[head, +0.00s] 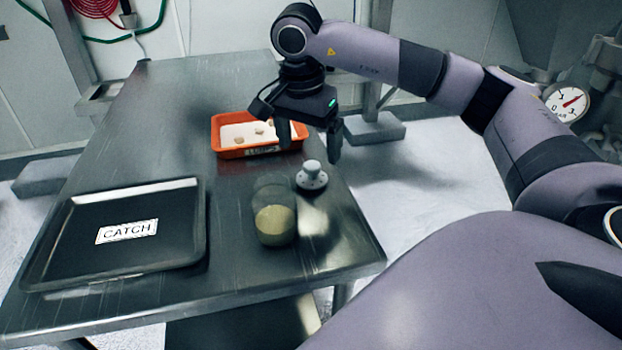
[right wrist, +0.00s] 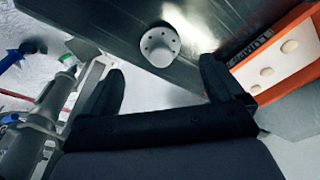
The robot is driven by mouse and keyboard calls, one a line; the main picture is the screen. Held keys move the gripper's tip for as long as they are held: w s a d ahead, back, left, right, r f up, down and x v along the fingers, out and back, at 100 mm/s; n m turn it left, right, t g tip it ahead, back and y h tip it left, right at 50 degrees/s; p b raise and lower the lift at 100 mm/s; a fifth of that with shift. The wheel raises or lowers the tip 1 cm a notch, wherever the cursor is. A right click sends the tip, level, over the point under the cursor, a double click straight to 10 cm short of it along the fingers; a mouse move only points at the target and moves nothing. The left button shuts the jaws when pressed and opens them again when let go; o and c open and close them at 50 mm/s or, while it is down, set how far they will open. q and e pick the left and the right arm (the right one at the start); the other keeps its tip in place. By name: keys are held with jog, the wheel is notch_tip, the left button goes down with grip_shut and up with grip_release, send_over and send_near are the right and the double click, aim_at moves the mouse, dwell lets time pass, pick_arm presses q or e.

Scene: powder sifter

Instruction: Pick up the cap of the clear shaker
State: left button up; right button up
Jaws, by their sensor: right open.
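The clear shaker (head: 274,214) stands upright on the metal table and holds a pale yellow powder. Its grey cap (head: 312,176), with a raised knob and small holes, lies on the table just right of the shaker. My right gripper (head: 309,148) is open and empty above the table, behind the cap. In the right wrist view the cap (right wrist: 160,46) shows ahead of the fingertips, between the two fingers (right wrist: 163,80) and apart from them. My left gripper is not in view.
A black tray labelled CATCH (head: 190,222) lies at the table's left. An orange tray (head: 217,140) with a few pale lumps stands behind the shaker; it also shows in the right wrist view (right wrist: 296,18). The metal table's (head: 150,125) back left is clear.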

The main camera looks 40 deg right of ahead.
aim_at(312, 165)
jog(key=f, duration=0.3)
jog(key=d+f, duration=0.1)
jog(key=f, duration=0.2)
jog(key=shift+w+d+f, duration=0.2)
jog(key=shift+f, duration=0.1)
jog(key=c, duration=1.1)
